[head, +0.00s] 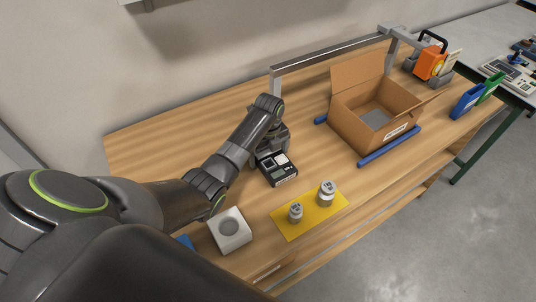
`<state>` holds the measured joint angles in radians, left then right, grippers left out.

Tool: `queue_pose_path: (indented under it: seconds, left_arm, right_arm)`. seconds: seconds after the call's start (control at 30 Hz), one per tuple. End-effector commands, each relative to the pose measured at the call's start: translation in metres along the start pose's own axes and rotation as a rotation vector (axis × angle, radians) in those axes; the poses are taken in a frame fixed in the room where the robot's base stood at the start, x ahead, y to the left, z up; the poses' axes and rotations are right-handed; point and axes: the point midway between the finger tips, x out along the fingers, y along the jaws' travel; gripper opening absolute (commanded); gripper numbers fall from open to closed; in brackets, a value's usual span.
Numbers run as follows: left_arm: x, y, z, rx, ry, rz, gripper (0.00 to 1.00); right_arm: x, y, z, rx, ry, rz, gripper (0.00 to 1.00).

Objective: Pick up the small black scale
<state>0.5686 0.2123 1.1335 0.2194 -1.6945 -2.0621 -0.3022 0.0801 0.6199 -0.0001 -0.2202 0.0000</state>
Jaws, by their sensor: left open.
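The small black scale (281,174) lies on the wooden table, with light and dark squares on its top and a pale label on its near side. My left arm reaches in from the left, and my left gripper (268,156) is at the scale's far left end. The gripper is open, and the wrist partly hides its fingers. I cannot tell whether they touch the scale. My right gripper is not in view.
A yellow mat (292,227) carries two metal weights (327,194) in front of the scale. A white scale (230,232) stands at the near left. An open cardboard box (362,133) stands to the right between blue bars (390,147). A grey rail (330,55) runs behind.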

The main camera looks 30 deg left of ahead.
Motion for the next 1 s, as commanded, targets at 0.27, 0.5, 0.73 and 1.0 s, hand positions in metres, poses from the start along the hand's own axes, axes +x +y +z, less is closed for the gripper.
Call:
queue_pose_path:
  seconds: [0.27,0.5,0.73,1.0]
  left_arm:
    - [0.0,0.0,0.0,0.0,0.0,0.0,0.79]
    - [-0.001,-0.001,0.0,0.0,-0.001,-0.002,0.52]
    - [-0.003,-0.001,0.001,0.0,-0.002,-0.002,0.52]
    - [-0.04,-0.002,0.002,0.001,-0.005,-0.007,0.51]
  right_arm:
    - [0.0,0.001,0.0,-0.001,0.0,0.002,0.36]
    - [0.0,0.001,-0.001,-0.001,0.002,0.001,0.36]
    - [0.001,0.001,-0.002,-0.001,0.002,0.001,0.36]
    - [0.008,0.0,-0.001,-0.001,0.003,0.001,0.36]
